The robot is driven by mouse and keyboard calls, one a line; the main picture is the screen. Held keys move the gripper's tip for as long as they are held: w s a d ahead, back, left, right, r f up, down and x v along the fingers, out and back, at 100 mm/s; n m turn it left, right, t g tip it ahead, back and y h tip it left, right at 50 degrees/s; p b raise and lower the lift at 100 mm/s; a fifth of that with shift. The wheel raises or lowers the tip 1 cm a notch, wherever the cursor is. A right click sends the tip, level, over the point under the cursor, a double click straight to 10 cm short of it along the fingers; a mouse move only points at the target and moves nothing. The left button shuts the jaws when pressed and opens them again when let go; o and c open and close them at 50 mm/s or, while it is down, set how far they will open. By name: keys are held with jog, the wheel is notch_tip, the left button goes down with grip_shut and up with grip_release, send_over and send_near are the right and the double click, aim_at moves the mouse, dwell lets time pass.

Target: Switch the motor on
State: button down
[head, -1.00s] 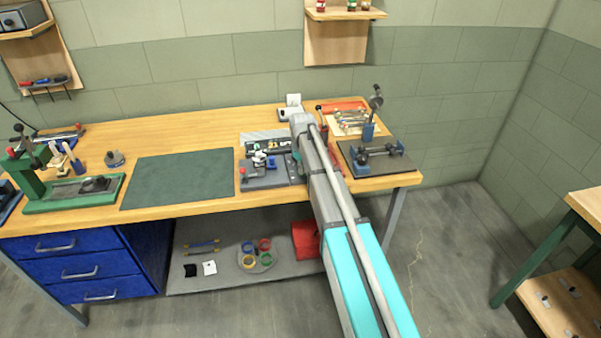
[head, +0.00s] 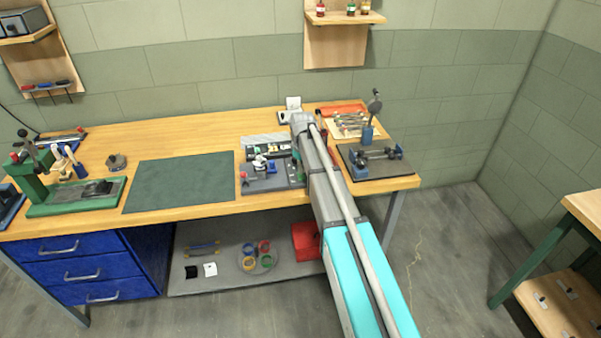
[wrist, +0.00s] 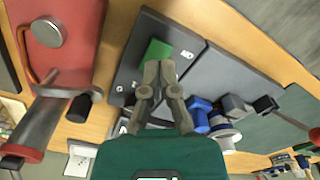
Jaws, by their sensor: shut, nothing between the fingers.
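My gripper (wrist: 160,72) is shut and empty in the wrist view. Its fingertips are at the near edge of a green block (wrist: 157,50) on a dark grey plate (wrist: 142,30); I cannot tell whether they touch it. Blue and grey fittings (wrist: 200,112) sit to the right of the fingers. A grey board with small fittings (head: 265,184) lies left of the arm. I cannot identify the motor for certain.
In the wrist view a red block with a round metal knob (wrist: 47,33) stands on the left, with a black-tipped lever. In the head view a green mat (head: 178,184) lies clear on the bench, and a dark plate with a blue fixture (head: 375,157) is right of my arm.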

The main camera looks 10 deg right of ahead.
aim_at(302, 178)
jog(key=shift+r+p, duration=2.05)
jog(key=shift+r, duration=0.25)
jog(key=s+m, duration=0.6)
jog(key=s, duration=2.3)
jog(key=shift+a, duration=0.1)
